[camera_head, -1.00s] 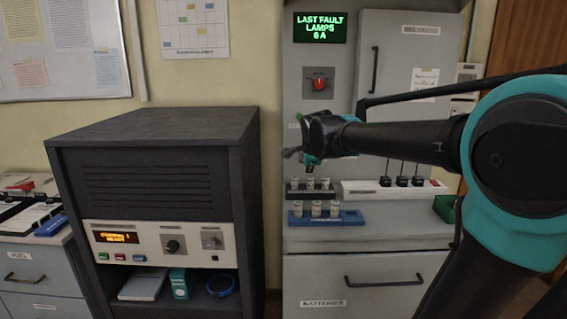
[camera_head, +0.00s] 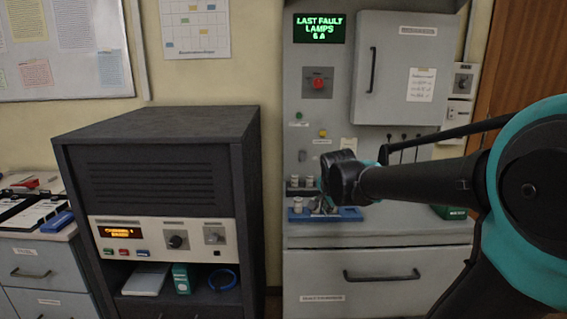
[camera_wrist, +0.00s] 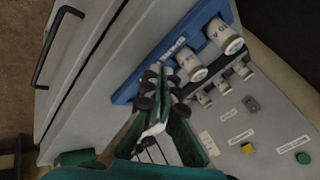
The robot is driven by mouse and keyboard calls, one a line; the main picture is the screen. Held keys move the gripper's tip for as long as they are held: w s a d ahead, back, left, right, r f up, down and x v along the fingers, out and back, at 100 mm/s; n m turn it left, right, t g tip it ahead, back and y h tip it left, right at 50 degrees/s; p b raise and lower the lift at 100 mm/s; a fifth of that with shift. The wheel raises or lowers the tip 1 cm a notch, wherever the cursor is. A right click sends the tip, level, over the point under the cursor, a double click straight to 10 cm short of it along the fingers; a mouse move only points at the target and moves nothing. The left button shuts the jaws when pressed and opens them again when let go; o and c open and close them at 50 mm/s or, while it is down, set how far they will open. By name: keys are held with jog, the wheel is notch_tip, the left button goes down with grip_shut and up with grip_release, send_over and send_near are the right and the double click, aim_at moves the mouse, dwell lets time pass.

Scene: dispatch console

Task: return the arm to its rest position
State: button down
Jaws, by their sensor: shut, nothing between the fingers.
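My arm reaches in from the right in the head view. My gripper (camera_head: 322,207) points down at the blue rack (camera_head: 350,214) on the grey cabinet's ledge and covers part of it. In the wrist view my gripper (camera_wrist: 163,75) is shut and empty, its fingertips over or close to the blue rack (camera_wrist: 128,92). Whether they touch it I cannot tell. Two white labelled cylinders, a nearer one (camera_wrist: 190,66) and a farther one (camera_wrist: 228,38), stand in that rack beside the fingers.
A dark rack with smaller white cylinders (camera_wrist: 205,98) stands behind the blue one. The grey cabinet door (camera_head: 405,75) and a red knob (camera_head: 318,84) are above. A dark console (camera_head: 150,165) stands to the left. A green bin (camera_head: 449,212) sits right on the ledge.

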jog(key=s+d+f+n+g, duration=0.1)
jog(key=s+d+f+n, duration=0.1)
jog(key=s+f+n, duration=0.4)
jog(key=s+d+f+n+g, duration=0.2)
jog(key=s+f+n, duration=0.4)
jog(key=s+f, duration=0.5)
jog(key=s+d, duration=0.1)
jog(key=s, duration=0.2)
jog(key=shift+s+f, duration=0.35)
jog(key=shift+d, duration=0.1)
